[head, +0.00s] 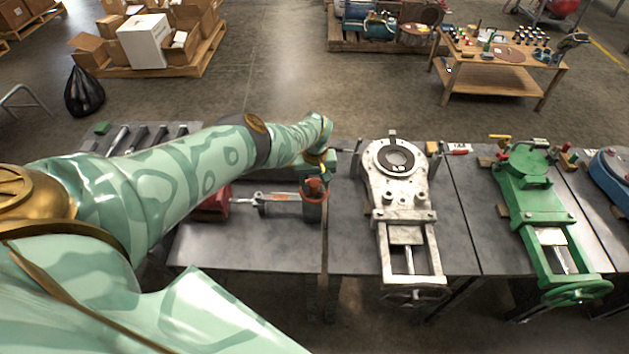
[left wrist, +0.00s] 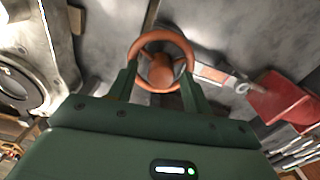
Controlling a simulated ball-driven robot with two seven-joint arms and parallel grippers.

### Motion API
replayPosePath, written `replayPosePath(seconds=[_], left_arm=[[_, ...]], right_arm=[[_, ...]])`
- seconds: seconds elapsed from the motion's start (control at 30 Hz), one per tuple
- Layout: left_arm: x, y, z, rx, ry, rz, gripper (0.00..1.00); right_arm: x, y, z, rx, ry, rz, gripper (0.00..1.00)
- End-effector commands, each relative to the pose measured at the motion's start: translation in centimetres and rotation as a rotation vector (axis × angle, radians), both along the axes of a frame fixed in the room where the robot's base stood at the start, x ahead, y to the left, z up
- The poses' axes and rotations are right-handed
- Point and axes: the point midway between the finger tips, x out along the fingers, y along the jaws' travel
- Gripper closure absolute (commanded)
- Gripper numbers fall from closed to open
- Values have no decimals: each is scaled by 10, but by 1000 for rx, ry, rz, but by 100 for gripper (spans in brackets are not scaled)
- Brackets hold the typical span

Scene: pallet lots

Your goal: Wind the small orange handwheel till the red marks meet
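The small orange handwheel (head: 315,187) sits on a short post on the grey bench, just below my left gripper (head: 318,162) in the head view. In the left wrist view the handwheel (left wrist: 161,62) shows from above as a ring with a round hub. The two dark green fingers of my left gripper (left wrist: 160,76) stand wide apart, their tips by opposite sides of the rim. Whether they touch the rim is not clear. I cannot make out the red marks. My right gripper is out of view.
A red block (head: 214,204) joins the handwheel's post by a metal rod. To the right on the benches stand a white valve (head: 390,205) and a green valve (head: 532,195), each with its own wheel. A wooden table (head: 500,62) stands behind.

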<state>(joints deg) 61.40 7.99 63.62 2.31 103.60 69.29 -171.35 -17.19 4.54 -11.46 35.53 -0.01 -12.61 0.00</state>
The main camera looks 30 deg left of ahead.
Motion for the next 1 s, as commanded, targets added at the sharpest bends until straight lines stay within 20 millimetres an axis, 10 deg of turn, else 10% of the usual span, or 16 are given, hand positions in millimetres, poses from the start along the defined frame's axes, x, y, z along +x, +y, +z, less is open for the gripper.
replayPosePath(seconds=[0.37,1.0], left_arm=[[0,0,17,1,-1,0,51],[0,-1,159,-1,-1,0,51]], right_arm=[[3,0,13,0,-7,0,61],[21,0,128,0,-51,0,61]])
